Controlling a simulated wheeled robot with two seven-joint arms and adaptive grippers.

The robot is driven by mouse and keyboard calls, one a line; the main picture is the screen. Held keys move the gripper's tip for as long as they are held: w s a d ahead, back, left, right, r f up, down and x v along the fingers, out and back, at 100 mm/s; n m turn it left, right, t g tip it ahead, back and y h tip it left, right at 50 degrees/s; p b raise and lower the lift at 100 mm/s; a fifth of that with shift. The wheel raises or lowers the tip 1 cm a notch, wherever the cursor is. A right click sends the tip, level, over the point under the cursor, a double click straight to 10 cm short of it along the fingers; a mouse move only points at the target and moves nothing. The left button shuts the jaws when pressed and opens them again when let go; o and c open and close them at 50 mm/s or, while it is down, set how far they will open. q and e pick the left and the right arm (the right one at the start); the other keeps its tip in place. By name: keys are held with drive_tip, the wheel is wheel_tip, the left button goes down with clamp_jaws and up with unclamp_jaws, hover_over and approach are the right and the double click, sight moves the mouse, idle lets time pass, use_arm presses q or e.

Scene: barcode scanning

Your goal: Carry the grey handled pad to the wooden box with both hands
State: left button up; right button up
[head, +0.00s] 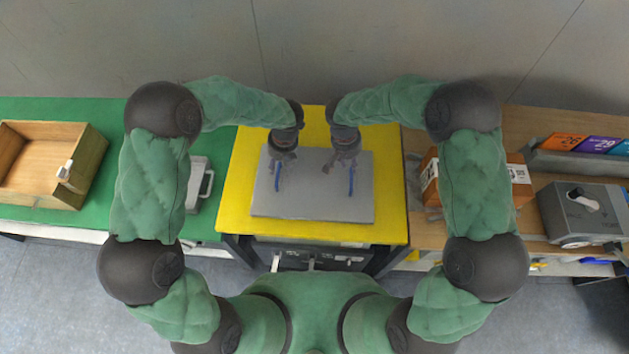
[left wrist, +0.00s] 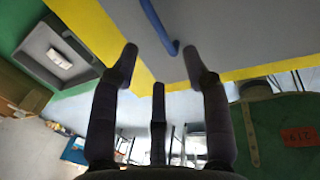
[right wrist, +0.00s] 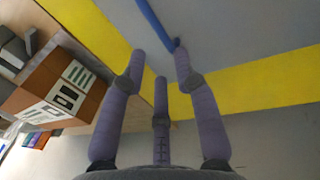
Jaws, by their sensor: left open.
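The grey handled pad (head: 315,203) lies flat on the yellow tabletop (head: 393,210), with a blue handle on its left (head: 277,180) and one on its right (head: 351,182). My left gripper (head: 281,160) is over the left handle. In the left wrist view its fingers (left wrist: 159,55) are spread and empty, with the blue handle (left wrist: 155,25) beyond the tips. My right gripper (head: 343,163) is over the right handle. In the right wrist view its fingers (right wrist: 159,52) are apart, and the handle (right wrist: 155,22) ends by one fingertip. The wooden box (head: 88,160) stands far left on the green table.
A grey case (head: 203,180) lies on the green table (head: 110,200), partly behind my left arm. On the right bench are a brown carton (head: 518,180), a grey machine (head: 585,213) and coloured number cards (head: 600,145). A wall stands behind.

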sight(277, 175)
use_arm(q)
drive_tip(key=f, duration=0.3)
drive_tip(key=a+f, duration=0.1)
drive_tip(key=f, duration=0.4)
drive_tip(key=shift+w+a+f, duration=0.1)
drive_tip(key=shift+a+f, duration=0.25)
use_arm(e)
drive_tip(key=f, duration=0.3)
drive_tip(key=d+f, duration=0.1)
drive_tip(key=f, duration=0.4)
drive_tip(key=shift+d+f, duration=0.35)
use_arm(q)
drive_tip(key=shift+c, duration=0.3)
use_arm(e)
drive_tip(key=shift+c, duration=0.3)
use_arm(q)
drive_tip(key=c, duration=0.5)
use_arm(e)
drive_tip(key=c, duration=0.5)
use_arm(q)
clamp_jaws()
use_arm(e)
clamp_jaws()
